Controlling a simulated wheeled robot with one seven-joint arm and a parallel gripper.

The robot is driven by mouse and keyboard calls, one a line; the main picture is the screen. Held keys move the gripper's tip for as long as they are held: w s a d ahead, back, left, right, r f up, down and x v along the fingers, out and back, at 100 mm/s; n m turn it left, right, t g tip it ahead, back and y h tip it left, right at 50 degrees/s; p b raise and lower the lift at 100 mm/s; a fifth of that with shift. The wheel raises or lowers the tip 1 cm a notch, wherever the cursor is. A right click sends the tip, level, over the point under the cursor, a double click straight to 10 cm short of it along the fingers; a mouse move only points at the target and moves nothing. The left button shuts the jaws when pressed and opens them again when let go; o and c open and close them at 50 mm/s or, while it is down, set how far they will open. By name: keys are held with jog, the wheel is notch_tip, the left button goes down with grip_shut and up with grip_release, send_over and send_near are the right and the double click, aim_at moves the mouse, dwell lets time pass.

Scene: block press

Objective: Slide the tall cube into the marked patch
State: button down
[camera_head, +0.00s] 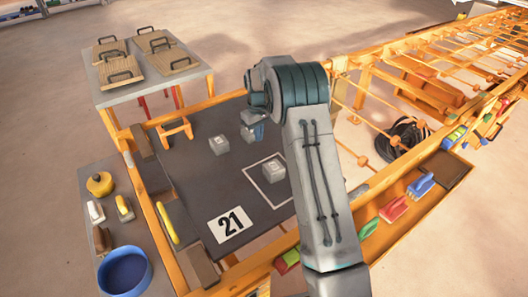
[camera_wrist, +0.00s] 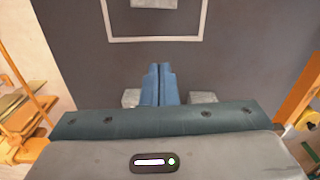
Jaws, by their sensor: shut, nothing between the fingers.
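Three grey cubes show on the dark board (camera_head: 190,178). One cube (camera_head: 219,146) stands alone left of my gripper; another (camera_head: 247,135) is close beside my fingers, partly hidden. The third (camera_head: 274,169) stands inside the white square outline of the marked patch (camera_head: 258,189). I cannot tell surely which cube is tall. My gripper (camera_head: 258,131) is shut and empty, low over the board beyond the patch. In the wrist view its blue fingers (camera_wrist: 158,84) are together, with partly hidden cubes on the left (camera_wrist: 131,97) and right (camera_wrist: 203,97). The patch outline (camera_wrist: 155,39) lies ahead.
A side table holds a blue bowl (camera_head: 124,272). My arm covers the board's right side.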

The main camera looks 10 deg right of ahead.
aim_at(273, 170)
notch_tip(273, 170, down, 10)
jog(key=shift+r, duration=0.1)
jog(key=s, duration=0.1)
jog(key=s+d+p, duration=0.1)
jog(key=shift+s+d+r, duration=0.15)
jog(key=shift+s+r, duration=0.05)
jog(key=shift+s, duration=0.15)
jog(key=shift+s+d+f, duration=0.1)
jog(key=shift+s+d, duration=0.15)
jog(key=shift+s, duration=0.2)
